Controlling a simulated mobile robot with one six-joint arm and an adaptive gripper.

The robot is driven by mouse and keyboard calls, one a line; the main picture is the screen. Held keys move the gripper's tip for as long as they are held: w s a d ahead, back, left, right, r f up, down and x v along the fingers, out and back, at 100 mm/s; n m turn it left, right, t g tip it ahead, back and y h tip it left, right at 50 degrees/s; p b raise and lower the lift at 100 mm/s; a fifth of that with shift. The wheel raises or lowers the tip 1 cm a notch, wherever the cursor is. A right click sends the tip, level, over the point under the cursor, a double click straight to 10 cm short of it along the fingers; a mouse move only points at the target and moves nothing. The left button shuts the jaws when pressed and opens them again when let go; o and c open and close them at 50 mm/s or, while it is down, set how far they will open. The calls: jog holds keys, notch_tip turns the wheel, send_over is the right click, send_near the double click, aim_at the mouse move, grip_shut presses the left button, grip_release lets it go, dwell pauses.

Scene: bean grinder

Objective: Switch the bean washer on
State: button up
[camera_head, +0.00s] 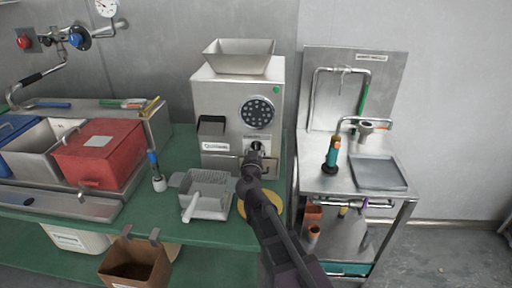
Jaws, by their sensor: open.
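A steel machine (223,94) with a hopper (239,58) on top stands on the green bench. Its front has a black round dial (257,112), a small green button or light (277,89) at the upper right and a dark-topped box with a label at the left. I cannot tell from the small labels whether this is the bean washer. My gripper (256,150) reaches up from below to the machine's lower front, below the dial. Its jaws are open but small and dark. It covers part of the front there, and I cannot tell whether it touches anything.
A perforated tray (207,187) and a yellow round item (272,209) are near my arm on the bench. Red (98,152) and steel (38,143) bins stand left. A steel sink stand (324,183) with a tap and tray is right. A brown bin (134,265) hangs in front.

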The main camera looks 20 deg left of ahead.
jog(key=shift+x, duration=0.95)
grip_shut()
